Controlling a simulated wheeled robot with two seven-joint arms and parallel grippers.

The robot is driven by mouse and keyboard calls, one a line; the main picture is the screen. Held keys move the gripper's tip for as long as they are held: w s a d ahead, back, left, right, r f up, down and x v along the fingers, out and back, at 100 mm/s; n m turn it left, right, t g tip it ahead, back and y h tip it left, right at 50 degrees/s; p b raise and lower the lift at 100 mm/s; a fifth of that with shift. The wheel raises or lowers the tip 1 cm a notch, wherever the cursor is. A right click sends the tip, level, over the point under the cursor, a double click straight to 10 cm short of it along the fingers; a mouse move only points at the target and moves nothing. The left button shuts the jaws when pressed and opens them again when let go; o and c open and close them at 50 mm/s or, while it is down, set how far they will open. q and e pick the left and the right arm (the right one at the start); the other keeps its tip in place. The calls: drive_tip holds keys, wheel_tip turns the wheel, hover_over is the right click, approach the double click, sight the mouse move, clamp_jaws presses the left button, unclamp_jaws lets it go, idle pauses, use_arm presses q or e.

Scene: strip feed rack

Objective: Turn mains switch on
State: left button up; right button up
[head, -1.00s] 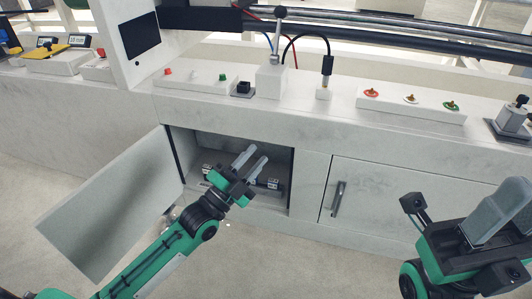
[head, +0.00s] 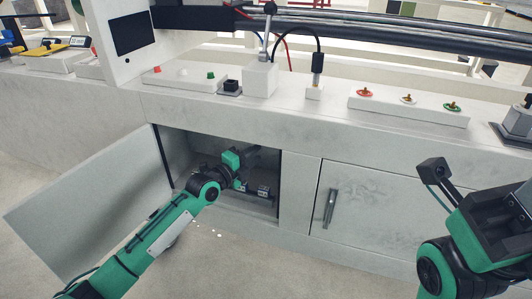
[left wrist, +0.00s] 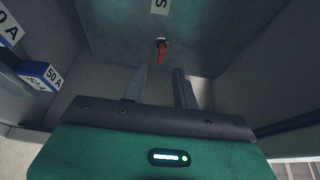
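The mains switch shows in the left wrist view as a small red lever (left wrist: 161,52) on a grey panel, with a partly cut-off label above it. My left gripper (left wrist: 159,88) is open and empty, its two fingers apart and pointing towards that panel, with the lever ahead between their lines and not touched. In the head view my left gripper (head: 254,160) is inside the open cabinet, and the red lever cannot be made out there. My right gripper (head: 515,215) is at the right edge, its fingers cut off by the frame.
The cabinet door (head: 90,205) stands open to the left. A blue-and-white block marked 50 A (left wrist: 40,75) sits at left inside the cabinet. A closed door with a handle (head: 330,208) is to the right.

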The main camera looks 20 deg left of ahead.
use_arm(q)
drive_tip(key=b+x, duration=0.2)
drive_tip(key=x, duration=0.3)
drive_tip(key=shift+w+d, duration=0.1)
drive_tip(key=shift+w, duration=0.2)
clamp_jaws()
